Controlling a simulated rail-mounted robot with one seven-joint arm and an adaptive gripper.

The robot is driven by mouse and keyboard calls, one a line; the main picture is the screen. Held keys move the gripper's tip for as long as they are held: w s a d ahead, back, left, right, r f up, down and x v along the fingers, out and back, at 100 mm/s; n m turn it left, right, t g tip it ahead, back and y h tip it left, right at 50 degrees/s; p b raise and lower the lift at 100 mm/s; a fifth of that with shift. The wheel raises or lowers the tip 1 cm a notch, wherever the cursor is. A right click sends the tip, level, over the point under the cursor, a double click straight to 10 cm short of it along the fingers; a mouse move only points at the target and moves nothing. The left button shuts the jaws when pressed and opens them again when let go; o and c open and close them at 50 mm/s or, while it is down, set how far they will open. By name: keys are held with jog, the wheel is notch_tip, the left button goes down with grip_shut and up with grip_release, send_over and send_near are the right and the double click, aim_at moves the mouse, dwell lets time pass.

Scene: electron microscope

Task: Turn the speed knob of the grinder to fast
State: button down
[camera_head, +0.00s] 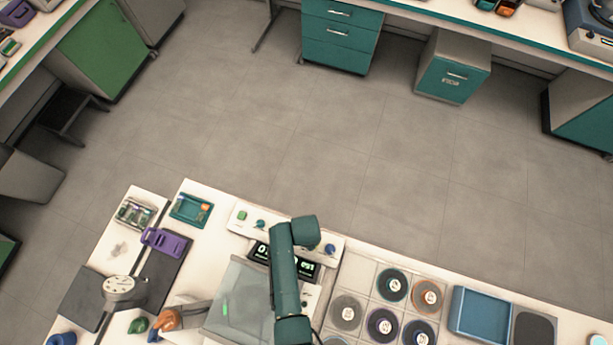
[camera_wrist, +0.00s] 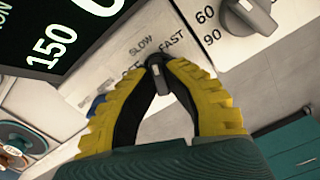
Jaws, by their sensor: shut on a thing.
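In the wrist view, my gripper (camera_wrist: 158,76) has its two yellow-and-black fingers closed around a small dark knob (camera_wrist: 155,61) on the grinder's pale panel (camera_wrist: 112,58). The words SLOW and FAST are printed beside this speed knob, and a partly covered OFF label is to its left. The fingertips cover most of the knob, so I cannot tell exactly where it points. In the head view, the grinder's front panel (camera_head: 240,228) and lit display (camera_head: 259,252) lie around my green arm, which hides my gripper and the speed knob.
A second, dark grey knob (camera_wrist: 248,14) marked 60 and 90 sits close by, upper right in the wrist view. A large display (camera_wrist: 60,38) reads 150 at the upper left. In the head view, round discs (camera_head: 392,286) and a blue tray (camera_head: 482,312) lie right of the grinder.

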jog(key=m, duration=0.3)
jog(key=shift+s+m, duration=0.1)
jog(key=shift+m, duration=0.2)
jog(key=shift+m+p, duration=0.4)
jog(key=shift+m, duration=1.4)
jog(key=shift+f, duration=0.1)
jog(key=c, duration=1.1)
grip_release()
jog(key=shift+r, duration=0.2)
notch_tip(320, 180, up, 12)
